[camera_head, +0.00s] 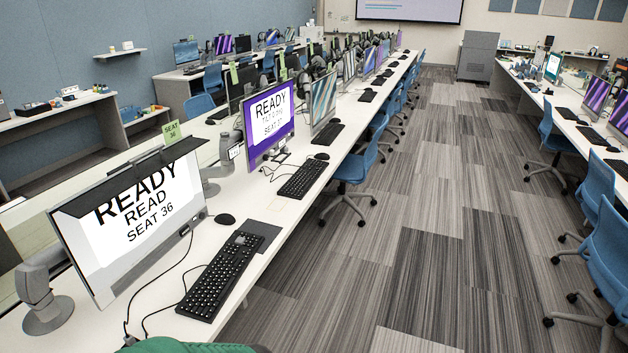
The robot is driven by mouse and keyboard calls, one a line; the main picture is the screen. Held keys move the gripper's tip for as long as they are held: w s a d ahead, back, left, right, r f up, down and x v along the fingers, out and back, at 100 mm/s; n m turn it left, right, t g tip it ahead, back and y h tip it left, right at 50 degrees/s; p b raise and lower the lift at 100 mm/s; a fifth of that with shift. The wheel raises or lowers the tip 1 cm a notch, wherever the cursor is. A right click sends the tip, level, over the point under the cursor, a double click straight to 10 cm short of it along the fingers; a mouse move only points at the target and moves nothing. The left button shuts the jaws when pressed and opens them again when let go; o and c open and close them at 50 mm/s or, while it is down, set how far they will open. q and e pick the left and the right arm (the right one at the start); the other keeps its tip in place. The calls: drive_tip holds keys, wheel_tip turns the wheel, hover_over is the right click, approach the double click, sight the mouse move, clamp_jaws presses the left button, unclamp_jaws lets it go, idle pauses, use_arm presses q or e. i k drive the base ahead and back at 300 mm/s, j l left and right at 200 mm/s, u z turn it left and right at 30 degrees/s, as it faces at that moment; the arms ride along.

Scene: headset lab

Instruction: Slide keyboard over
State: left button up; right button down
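A black keyboard (220,276) lies on the white desk in front of the nearest monitor, set at an angle along the desk's front edge. A cable runs from its left side toward the monitor. A second black keyboard (302,179) lies farther along the same desk, before the purple-framed monitor. Neither of my grippers shows in the head view. A green rounded shape (187,347) at the bottom edge is cut off, and I cannot tell what it is.
The nearest monitor (134,224) reads "READY READ SEAT 36". A black mouse (225,219) and a dark pad (256,236) lie beyond the near keyboard. Blue chairs (355,160) stand along the desk. The carpeted aisle (420,230) to the right is open.

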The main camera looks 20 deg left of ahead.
sight(205, 300)
drive_tip(key=i+u, duration=0.15)
drive_tip(key=i, duration=0.35)
drive_tip(key=i+l+u, duration=0.15)
drive_tip(key=i, duration=0.35)
drive_tip(key=i+u, duration=0.15)
drive_tip(key=i, duration=0.3)
drive_tip(key=i+l+u, duration=0.1)
drive_tip(key=i+l, duration=0.15)
drive_tip(key=i, duration=0.25)
drive_tip(key=i+u, duration=0.2)
drive_tip(key=u, duration=0.3)
drive_tip(key=i+l+u, duration=0.1)
drive_tip(key=i+u, duration=0.15)
drive_tip(key=u, duration=0.25)
drive_tip(key=i+l+u, duration=0.15)
drive_tip(key=u, duration=0.35)
drive_tip(key=i+l+u, duration=0.15)
drive_tip(key=l+u, duration=0.15)
drive_tip(key=u, duration=0.15)
drive_tip(key=i+l+u, duration=0.1)
drive_tip(key=l+u, duration=0.15)
drive_tip(key=u, duration=0.25)
drive_tip(key=i+l+u, duration=0.15)
drive_tip(key=u, duration=0.2)
drive_tip(key=i+l+u, duration=0.1)
drive_tip(key=l+u, duration=0.25)
drive_tip(key=i+l+u, duration=0.1)
drive_tip(key=u, duration=0.25)
